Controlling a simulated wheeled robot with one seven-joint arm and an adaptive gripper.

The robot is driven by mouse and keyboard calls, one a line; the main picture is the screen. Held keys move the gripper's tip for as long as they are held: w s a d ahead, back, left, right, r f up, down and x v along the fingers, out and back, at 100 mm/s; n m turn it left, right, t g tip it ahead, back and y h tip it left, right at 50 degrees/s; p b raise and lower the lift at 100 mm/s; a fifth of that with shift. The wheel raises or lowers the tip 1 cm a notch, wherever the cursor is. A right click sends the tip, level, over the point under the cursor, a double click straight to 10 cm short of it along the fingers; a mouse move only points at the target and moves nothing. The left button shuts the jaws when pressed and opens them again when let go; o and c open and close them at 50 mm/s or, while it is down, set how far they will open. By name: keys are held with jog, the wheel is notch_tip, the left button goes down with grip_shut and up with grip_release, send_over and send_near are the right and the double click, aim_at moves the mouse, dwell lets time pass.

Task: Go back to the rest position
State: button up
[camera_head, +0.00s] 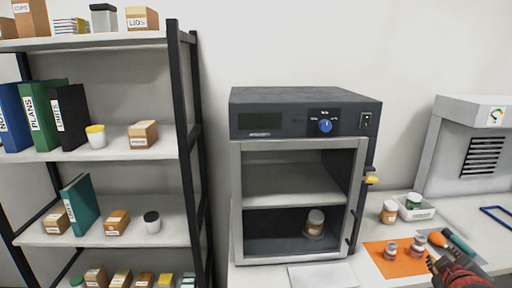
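My gripper (436,262) shows at the bottom right, with dark fingers and a reddish part behind them. It is over or near the front of the white table, just right of the orange mat (376,263). It is small and partly cut off by the lower edge, so I cannot tell if its fingers are apart or closed. I see nothing clearly held in it. The rest of my arm is out of view.
A grey cabinet (240,190) with an open front holds a jar (315,221) on its floor. Jars stand on the orange mat, and a white tray (415,214) sits behind. A teal tool (460,243) lies near my gripper. A loaded shelf (100,239) stands left.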

jog(key=s+a+f+m+g+y+p, duration=0.1)
jog(key=s+a+f+m+g+y, duration=0.15)
jog(key=s+a, duration=0.35)
jog(key=s+a+f+m+g+y+p, duration=0.1)
jog(key=s+a+f+m+g, duration=0.25)
jog(key=s+a, duration=0.3)
jog(key=s+a+r+y+p, duration=0.1)
jog(key=s+a+r+p, duration=0.1)
jog(key=a, duration=0.6)
jog(key=s+a+r+n+y+p, duration=0.1)
jog(key=a+r, duration=0.3)
jog(key=a, duration=0.5)
jog(key=shift+s+r+t+y+p, duration=0.15)
jog(key=shift+s+t+y+p, duration=0.2)
jog(key=shift+s+y, duration=0.3)
jog(key=shift+w, duration=0.15)
